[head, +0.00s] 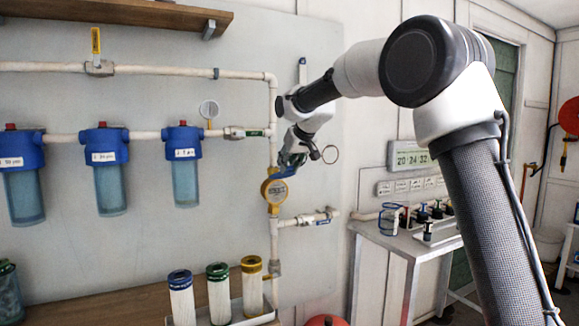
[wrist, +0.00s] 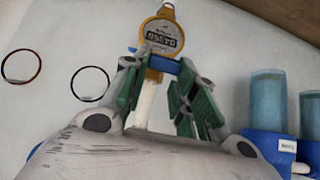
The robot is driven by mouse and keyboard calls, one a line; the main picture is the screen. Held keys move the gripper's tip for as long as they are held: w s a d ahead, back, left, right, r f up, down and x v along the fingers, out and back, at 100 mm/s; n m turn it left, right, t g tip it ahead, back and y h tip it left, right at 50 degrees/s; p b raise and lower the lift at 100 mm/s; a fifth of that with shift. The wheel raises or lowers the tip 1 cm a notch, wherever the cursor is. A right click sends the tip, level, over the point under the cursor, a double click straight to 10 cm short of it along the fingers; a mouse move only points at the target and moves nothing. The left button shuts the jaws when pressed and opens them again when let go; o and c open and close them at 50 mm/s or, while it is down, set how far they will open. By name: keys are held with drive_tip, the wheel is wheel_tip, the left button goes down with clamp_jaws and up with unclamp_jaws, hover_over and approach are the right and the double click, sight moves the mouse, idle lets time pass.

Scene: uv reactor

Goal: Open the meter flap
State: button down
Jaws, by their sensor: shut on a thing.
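The yellow round meter (head: 274,192) sits on the vertical white pipe in the middle of the head view. In the wrist view the meter (wrist: 163,36) is at the top, its digit face uncovered. Its blue flap (wrist: 164,64) shows edge-on as a strip beside the face, standing away from it. My gripper (wrist: 160,70) has its green-padded fingers on either side of the blue flap and is shut on it. In the head view my gripper (head: 291,160) is at the meter's upper edge and hides part of the flap.
Blue filter housings (head: 106,170) hang left of the meter. A side valve (head: 308,218) sticks out below it to the right. Coloured-cap cartridges (head: 219,292) stand on the bench below. Wall rings (wrist: 90,83) are beside my gripper. A metal table (head: 405,240) stands at right.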

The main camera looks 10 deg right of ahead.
drive_tip(key=shift+d+f, duration=0.1)
drive_tip(key=shift+f, duration=0.1)
drive_tip(key=c, duration=1.1)
unclamp_jaws()
drive_tip(key=shift+r, duration=0.1)
drive_tip(key=shift+s+r, duration=0.1)
drive_tip(key=v, duration=1.1)
drive_tip(key=shift+s+r, duration=0.2)
drive_tip(key=shift+r, duration=0.2)
